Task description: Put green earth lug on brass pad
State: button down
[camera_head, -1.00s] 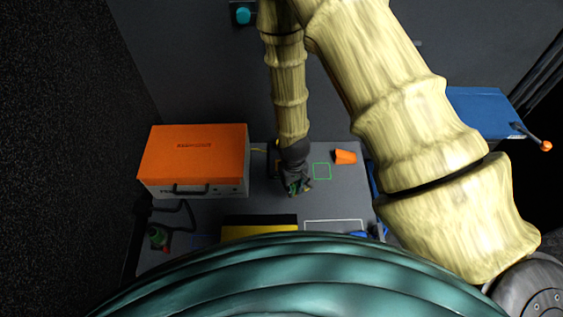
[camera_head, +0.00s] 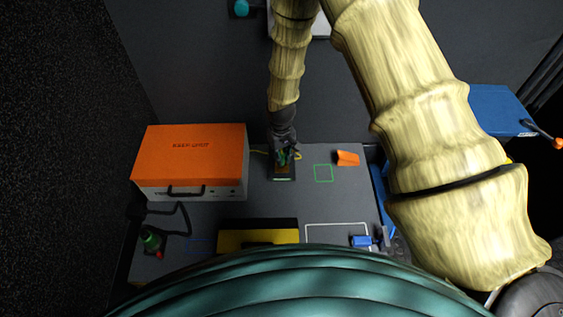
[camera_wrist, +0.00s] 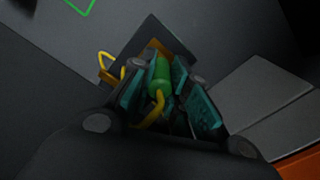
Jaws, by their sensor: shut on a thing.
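My gripper (camera_head: 284,157) points down over the back middle of the table. In the wrist view my gripper (camera_wrist: 166,95) is shut on the green earth lug (camera_wrist: 159,76), a green cylinder with a yellow cable curving from its near end. The lug lies between the two teal finger pads. Just beyond it is a dark square plate (camera_wrist: 178,36) with a brass-coloured piece (camera_wrist: 152,48) showing, likely the brass pad, mostly hidden by the lug and fingers. I cannot tell whether the lug touches it. In the head view the gripper hides most of the lug.
An orange-topped case (camera_head: 192,155) stands to the left. A green outline (camera_head: 323,173) and an orange object (camera_head: 348,158) are to the right. A yellow and black object (camera_head: 258,235), a white outline (camera_head: 337,226) and a blue object (camera_head: 361,241) are in front. A green-and-red item (camera_head: 152,242) lies front left.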

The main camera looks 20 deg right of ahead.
notch_tip(320, 180, down, 3)
jog(key=shift+f+b, duration=0.1)
jog(key=shift+b, duration=0.6)
jog(key=c, duration=1.4)
grip_release()
jog(key=shift+o, duration=0.2)
